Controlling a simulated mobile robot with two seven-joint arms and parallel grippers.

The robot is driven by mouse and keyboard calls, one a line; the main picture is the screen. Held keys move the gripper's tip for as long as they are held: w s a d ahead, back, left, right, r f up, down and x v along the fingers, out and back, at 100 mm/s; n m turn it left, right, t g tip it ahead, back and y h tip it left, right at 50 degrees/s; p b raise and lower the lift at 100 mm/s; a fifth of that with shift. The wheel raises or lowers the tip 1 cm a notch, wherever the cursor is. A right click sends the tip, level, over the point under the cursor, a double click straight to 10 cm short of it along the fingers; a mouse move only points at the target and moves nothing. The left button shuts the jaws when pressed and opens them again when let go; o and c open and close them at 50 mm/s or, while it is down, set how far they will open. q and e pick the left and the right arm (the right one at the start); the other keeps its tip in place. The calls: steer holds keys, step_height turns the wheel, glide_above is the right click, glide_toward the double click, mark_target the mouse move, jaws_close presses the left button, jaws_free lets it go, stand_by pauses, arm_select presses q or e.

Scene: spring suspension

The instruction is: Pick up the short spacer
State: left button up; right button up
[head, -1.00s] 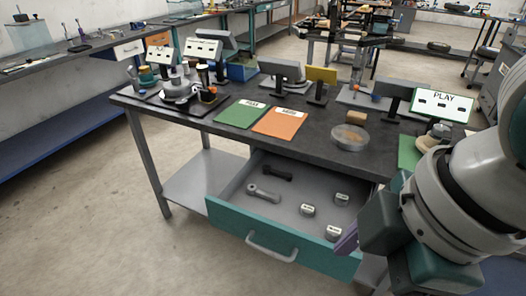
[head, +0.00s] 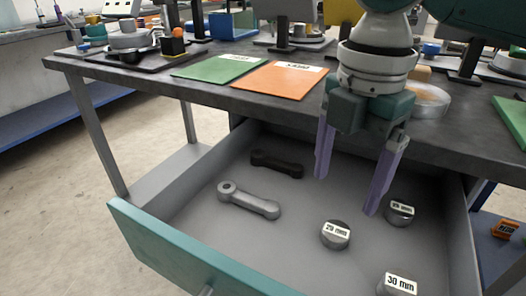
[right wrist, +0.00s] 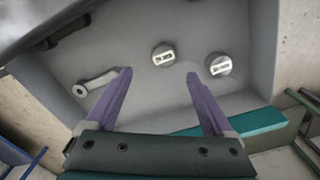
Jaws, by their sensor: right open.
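Three round grey spacers with white labels stand in the open drawer. In the head view, the middle spacer (head: 335,236) seems to read 20 mm, the front one (head: 397,286) reads 30 mm, and the label of the rear right one (head: 399,214) is too small to read surely. My right gripper (head: 346,195) is open and empty, pointing down over the drawer, above and behind the middle spacer. In the right wrist view, two spacers (right wrist: 162,55) (right wrist: 219,66) show beyond the open fingers (right wrist: 157,76). My left gripper is out of view.
A grey link (head: 248,201) and a black link (head: 277,164) lie left in the drawer. The drawer's teal front (head: 190,250) and side walls bound the space. The bench top (head: 215,97) overhangs behind, with green and orange mats.

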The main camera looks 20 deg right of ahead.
mark_target(337, 231)
steer(key=f, duration=0.2)
steer(key=f+b, duration=0.1)
steer(key=f, duration=0.2)
steer(key=s+f+b, duration=0.1)
steer(key=f, duration=0.2)
steer(key=shift+w+f+b, duration=0.1)
steer(key=shift+f+b, duration=0.2)
steer(key=shift+f, duration=0.05)
steer(key=c, duration=0.4)
steer(key=shift+r, duration=0.1)
jaws_close()
